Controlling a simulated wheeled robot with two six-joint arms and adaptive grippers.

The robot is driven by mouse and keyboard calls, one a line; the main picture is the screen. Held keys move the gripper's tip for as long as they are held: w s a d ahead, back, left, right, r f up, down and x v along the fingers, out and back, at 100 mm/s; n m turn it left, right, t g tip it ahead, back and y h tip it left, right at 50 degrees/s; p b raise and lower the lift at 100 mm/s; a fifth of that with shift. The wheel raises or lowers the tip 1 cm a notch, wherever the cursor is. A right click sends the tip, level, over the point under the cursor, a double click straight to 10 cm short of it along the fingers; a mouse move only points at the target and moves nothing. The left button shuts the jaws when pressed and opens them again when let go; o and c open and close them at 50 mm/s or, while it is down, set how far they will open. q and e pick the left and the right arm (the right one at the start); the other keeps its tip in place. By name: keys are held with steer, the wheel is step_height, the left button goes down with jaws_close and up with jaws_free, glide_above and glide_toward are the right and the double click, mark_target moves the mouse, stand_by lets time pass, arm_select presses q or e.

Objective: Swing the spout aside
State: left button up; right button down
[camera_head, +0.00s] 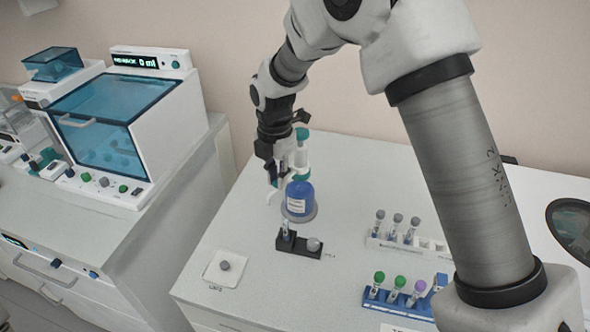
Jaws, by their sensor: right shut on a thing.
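A dispenser stands on the white bench, with a labelled blue bottle (299,200) below and a white pump body with a teal top (302,134) above. My right gripper (276,183) reaches down at the left side of the dispenser, close against its upper part. It is shut on what appears to be the spout, which is mostly hidden by the fingers. A black holder (306,248) with an upright tube (286,230) and a grey cap stands just in front of the bottle. My left gripper is not in view.
A white rack (430,246) with grey-capped tubes and a blue rack (384,300) with green- and purple-capped tubes stand to the right. A blue-lidded machine (172,130) stands on the left counter.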

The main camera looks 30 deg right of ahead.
steer(key=shift+w+a+f+m+p, duration=0.15)
steer(key=shift+w+m+p, duration=0.8)
steer(key=shift+w+m, duration=0.6)
steer(key=shift+w+a+r+m+p, duration=0.1)
steer(key=shift+w+m+p, duration=0.9)
steer(key=shift+m, duration=0.95)
steer(key=c, duration=1.3)
jaws_free()
steer(key=shift+f, duration=0.1)
steer(key=shift+o, duration=0.9)
steer(key=shift+w+d, duration=0.1)
steer(key=shift+d, duration=0.15)
step_height(320, 180, up, 12)
